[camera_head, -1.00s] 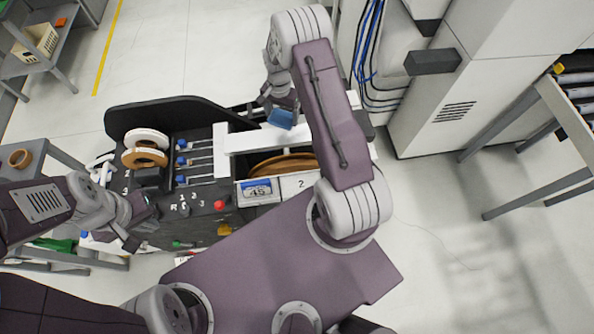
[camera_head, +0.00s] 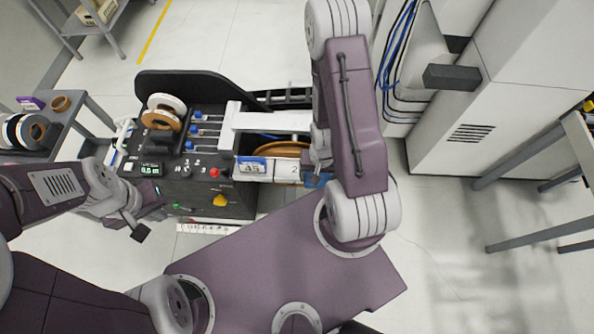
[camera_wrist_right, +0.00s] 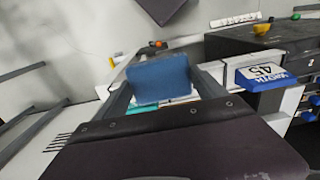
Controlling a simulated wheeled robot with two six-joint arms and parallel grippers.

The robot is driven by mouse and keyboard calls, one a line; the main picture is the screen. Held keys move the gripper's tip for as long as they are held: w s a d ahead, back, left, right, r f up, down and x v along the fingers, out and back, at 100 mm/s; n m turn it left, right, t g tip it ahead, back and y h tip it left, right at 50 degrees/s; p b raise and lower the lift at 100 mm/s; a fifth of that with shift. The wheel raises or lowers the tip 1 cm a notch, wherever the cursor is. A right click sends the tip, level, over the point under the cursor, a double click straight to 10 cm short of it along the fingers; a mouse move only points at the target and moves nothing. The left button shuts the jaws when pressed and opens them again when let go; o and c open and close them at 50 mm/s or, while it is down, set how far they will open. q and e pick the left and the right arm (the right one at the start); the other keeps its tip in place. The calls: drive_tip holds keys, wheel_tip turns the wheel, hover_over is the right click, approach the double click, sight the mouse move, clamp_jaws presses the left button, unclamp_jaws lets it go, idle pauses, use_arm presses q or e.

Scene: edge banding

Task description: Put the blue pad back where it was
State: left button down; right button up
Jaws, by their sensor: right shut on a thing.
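The blue pad (camera_wrist_right: 160,78) is between the two fingers of my right gripper (camera_wrist_right: 163,88) in the right wrist view, and the gripper is shut on it. In the head view part of the blue pad (camera_head: 316,180) shows beside my right arm, near the white panel marked 2 (camera_head: 293,170). My right arm hides most of the right gripper there. My left gripper (camera_head: 149,212) is open and empty, in front of the machine's control panel (camera_head: 150,182).
Red (camera_head: 214,173) and yellow (camera_head: 220,200) knobs are on the machine front. A grey cabinet (camera_head: 480,90) stands right. Floor is clear between.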

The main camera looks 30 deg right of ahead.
drive_tip(key=w+f+b, duration=0.2)
drive_tip(key=b, duration=0.1)
drive_tip(key=w+f+b, duration=0.1)
drive_tip(key=shift+a, duration=0.25)
drive_tip(key=b, duration=0.4)
hover_over(295, 170)
wheel_tip(295, 170, down, 4)
drive_tip(key=shift+f, duration=0.15)
drive_tip(key=shift+w, duration=0.2)
drive_tip(key=f+b, duration=0.3)
drive_tip(key=f, duration=0.1)
drive_tip(key=shift+s+f+b, duration=0.15)
drive_tip(key=shift+s+b, duration=0.05)
drive_tip(key=shift+b, duration=0.15)
drive_tip(key=shift+w+r+p, duration=0.1)
drive_tip(key=shift+r+p, duration=0.1)
drive_tip(key=shift+p, duration=0.1)
drive_tip(key=shift+f, duration=0.2)
drive_tip(key=o, duration=1.3)
drive_tip(key=shift+r, duration=0.1)
drive_tip(key=shift+c, duration=0.2)
drive_tip(key=shift+r, duration=0.1)
